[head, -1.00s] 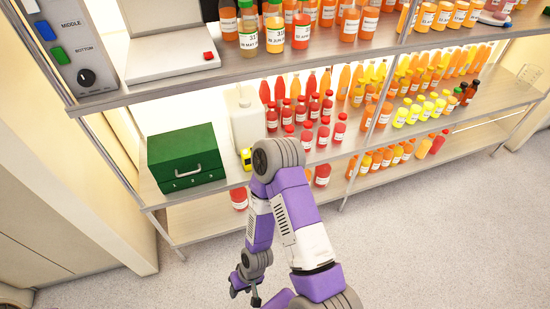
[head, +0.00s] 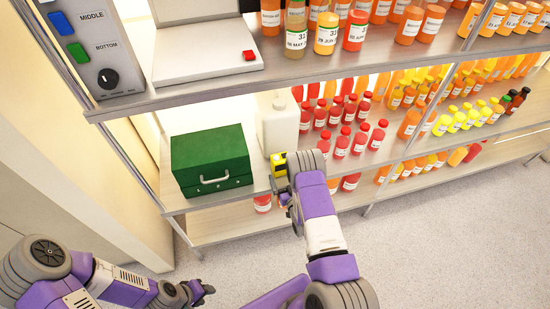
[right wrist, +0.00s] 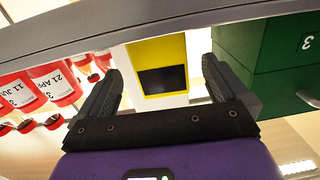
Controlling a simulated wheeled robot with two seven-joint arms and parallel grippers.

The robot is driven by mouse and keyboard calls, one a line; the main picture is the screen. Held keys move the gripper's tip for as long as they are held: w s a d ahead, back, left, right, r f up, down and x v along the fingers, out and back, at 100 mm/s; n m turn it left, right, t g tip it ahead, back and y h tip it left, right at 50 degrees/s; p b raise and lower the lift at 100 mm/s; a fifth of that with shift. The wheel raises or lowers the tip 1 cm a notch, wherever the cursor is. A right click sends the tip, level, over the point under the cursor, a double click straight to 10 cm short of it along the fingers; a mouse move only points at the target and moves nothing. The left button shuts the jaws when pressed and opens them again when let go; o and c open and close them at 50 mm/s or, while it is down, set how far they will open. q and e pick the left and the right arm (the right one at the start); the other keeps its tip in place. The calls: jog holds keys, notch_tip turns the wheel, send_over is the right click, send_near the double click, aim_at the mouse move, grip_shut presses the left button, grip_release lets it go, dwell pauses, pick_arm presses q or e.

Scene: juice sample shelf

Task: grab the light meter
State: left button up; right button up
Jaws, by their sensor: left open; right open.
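The light meter, a yellow block with a dark screen (head: 279,160), stands at the front of the middle shelf, between the green box and the red bottles. In the right wrist view the light meter (right wrist: 158,52) shows between the two fingers. My right gripper (head: 280,184) is open in front of it; the finger tips flank it with gaps visible on both sides. My right arm hides part of the gripper in the head view. My left gripper (head: 204,290) is open and empty, low at the bottom, away from the shelf.
A green box (head: 210,155) stands left of the meter, and a white jug (head: 278,125) stands behind it. Red bottles (head: 342,140) crowd its right side. The upper shelf edge (head: 260,88) runs above. Open floor lies in front.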

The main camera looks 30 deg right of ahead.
aim_at(279, 161)
jog(key=w, duration=0.2)
jog(key=shift+w+d+r+b, duration=0.3)
jog(key=shift+w, duration=0.05)
jog(key=w, duration=0.2)
jog(key=w+d+b, duration=0.1)
jog(key=w, duration=0.2)
